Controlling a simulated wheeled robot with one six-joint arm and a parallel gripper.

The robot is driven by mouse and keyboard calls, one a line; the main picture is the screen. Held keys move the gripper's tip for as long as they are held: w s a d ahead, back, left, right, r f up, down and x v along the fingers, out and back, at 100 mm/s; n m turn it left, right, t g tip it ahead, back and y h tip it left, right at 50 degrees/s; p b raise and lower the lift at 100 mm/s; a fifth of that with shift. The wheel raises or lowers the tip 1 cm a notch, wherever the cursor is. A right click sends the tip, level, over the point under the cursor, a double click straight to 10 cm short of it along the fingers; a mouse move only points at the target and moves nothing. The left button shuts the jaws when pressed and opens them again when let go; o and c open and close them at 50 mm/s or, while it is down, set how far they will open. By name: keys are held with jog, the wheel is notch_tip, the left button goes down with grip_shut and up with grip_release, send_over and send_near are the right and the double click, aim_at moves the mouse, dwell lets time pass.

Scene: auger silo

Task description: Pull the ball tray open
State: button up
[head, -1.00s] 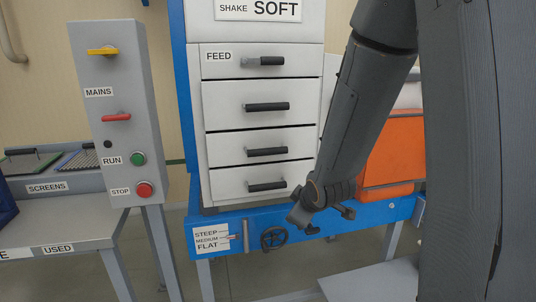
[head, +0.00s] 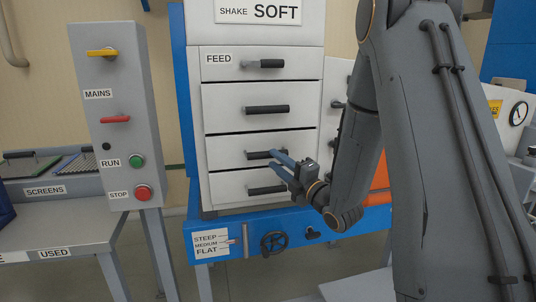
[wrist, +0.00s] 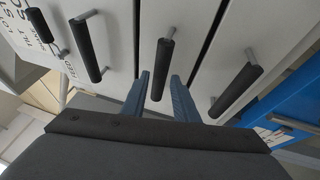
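A white cabinet front (head: 230,131) holds a stack of drawers with black bar handles. Only the top one has a visible label, FEED; no label reads ball tray. My gripper (head: 271,160) is at the second drawer from the bottom, its blue fingers pointing at that drawer's handle (head: 256,155). In the wrist view my gripper (wrist: 160,88) is open, and the same handle (wrist: 163,68) shows between the fingers, with a gap on each side. The drawers all look closed. The handle's right end is partly hidden by the fingers in the head view.
The bottom drawer's handle (head: 267,190) is close below my fingers, and another handle (head: 267,110) is above. A blue frame (head: 225,242) with a black handwheel (head: 273,243) lies below. A grey control post (head: 118,120) stands to the left.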

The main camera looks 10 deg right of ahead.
aim_at(268, 154)
jog(key=shift+p+x, duration=0.6)
jog(key=shift+x, duration=1.95)
grip_shut()
